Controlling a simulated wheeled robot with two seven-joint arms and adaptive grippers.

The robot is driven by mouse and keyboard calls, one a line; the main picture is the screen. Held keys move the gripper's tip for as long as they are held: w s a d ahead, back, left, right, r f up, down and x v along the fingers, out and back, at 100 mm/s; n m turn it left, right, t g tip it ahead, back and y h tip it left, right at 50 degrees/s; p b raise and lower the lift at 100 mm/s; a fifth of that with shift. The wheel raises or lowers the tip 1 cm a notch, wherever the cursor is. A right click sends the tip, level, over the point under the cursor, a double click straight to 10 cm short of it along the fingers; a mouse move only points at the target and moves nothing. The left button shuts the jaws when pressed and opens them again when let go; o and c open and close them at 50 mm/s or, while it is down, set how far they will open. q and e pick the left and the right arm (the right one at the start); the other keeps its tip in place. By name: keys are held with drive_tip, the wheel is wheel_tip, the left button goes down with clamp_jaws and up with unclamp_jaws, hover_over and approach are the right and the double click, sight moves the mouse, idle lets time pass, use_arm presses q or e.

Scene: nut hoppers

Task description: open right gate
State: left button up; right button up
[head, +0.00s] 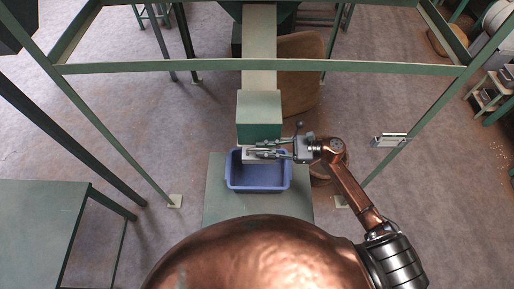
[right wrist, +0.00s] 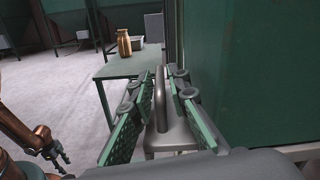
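The green hopper chute (head: 259,115) hangs at the centre of the head view, with a pale metal gate piece (head: 248,155) at its lower mouth. My right gripper (head: 262,150) reaches in from the right at this gate. In the right wrist view, its finger pads (right wrist: 165,105) stand apart on either side of a grey metal bar (right wrist: 188,98), with gaps beside it. No firm grip on the bar shows. A copper arm of mine with a dark end, likely my left gripper (right wrist: 55,153), shows at the wrist view's lower left, too small to read.
A blue bin (head: 258,186) stands under the chute on a green table (head: 218,210). Green frame posts (head: 415,125) and a crossbar surround the chute. Another green table (head: 40,220) is at the left. A copper-coloured jar (right wrist: 124,43) stands on a table in the wrist view.

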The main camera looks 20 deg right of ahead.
drive_tip(key=shift+x, duration=1.25)
drive_tip(key=shift+c, duration=0.4)
clamp_jaws()
